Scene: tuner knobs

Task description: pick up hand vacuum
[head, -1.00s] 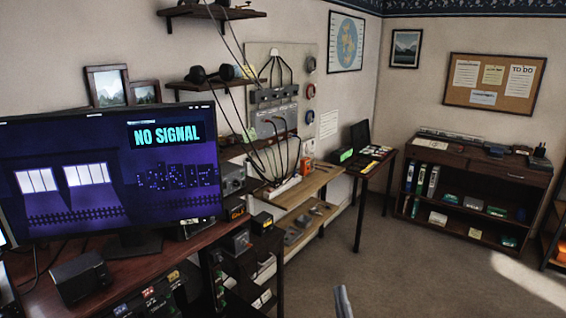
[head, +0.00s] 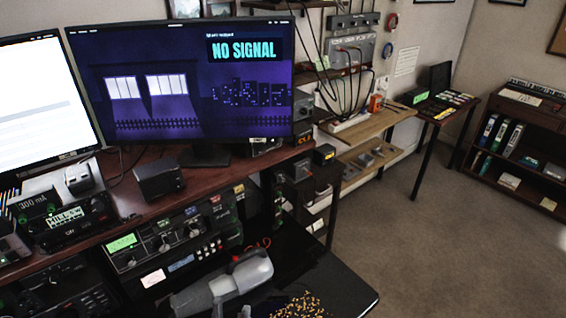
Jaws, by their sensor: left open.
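The hand vacuum (head: 247,273), a grey body with a red part on top, lies on a black surface (head: 345,290) at the bottom of the head view. Its lower part is cut off by the frame edge. My left gripper (head: 231,309) shows only by its fingertips at the bottom edge, just in front of the vacuum. It is open, and I cannot tell whether it touches the vacuum. My right gripper is not in view.
Yellow crumbs (head: 300,305) lie on the black surface right of the vacuum. Behind stands a desk with a monitor (head: 185,80), a small black box (head: 158,178) and radio gear (head: 165,240). Open floor (head: 450,240) is to the right.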

